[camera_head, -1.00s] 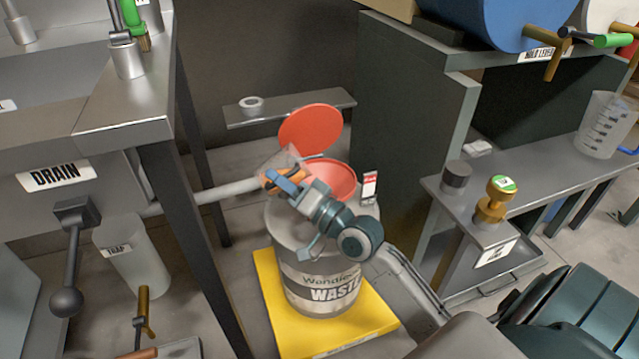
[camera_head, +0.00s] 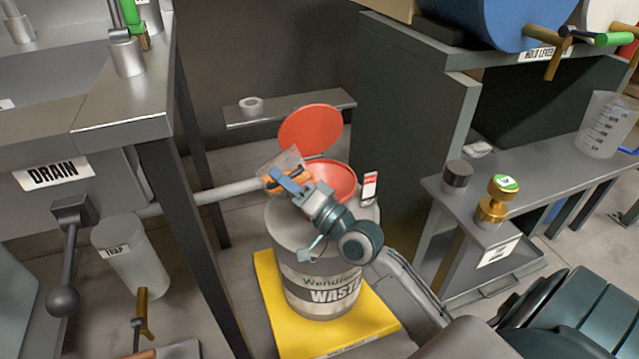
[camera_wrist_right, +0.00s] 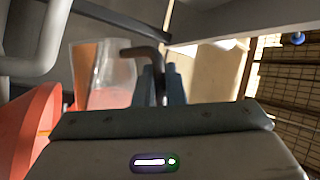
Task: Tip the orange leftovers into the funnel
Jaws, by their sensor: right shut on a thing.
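My right gripper (camera_head: 288,183) is shut on the handle of a clear beaker (camera_head: 291,160) with orange leftovers in it. It holds the tilted beaker over the left edge of the red funnel (camera_head: 338,182) on the waste drum. In the right wrist view, the beaker (camera_wrist_right: 118,76) shows an orange layer (camera_wrist_right: 84,72) along one side, and its dark handle is between the fingers (camera_wrist_right: 160,88). The funnel (camera_wrist_right: 28,125) is at the left there. I see no orange stream falling. My left gripper is out of view.
The funnel's round red lid (camera_head: 308,130) stands open behind it. The waste drum (camera_head: 300,275) stands on a yellow platform (camera_head: 350,338). A grey pipe (camera_head: 225,192) and a table leg (camera_head: 195,250) are left of the drum. A dark panel (camera_head: 405,120) stands to its right.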

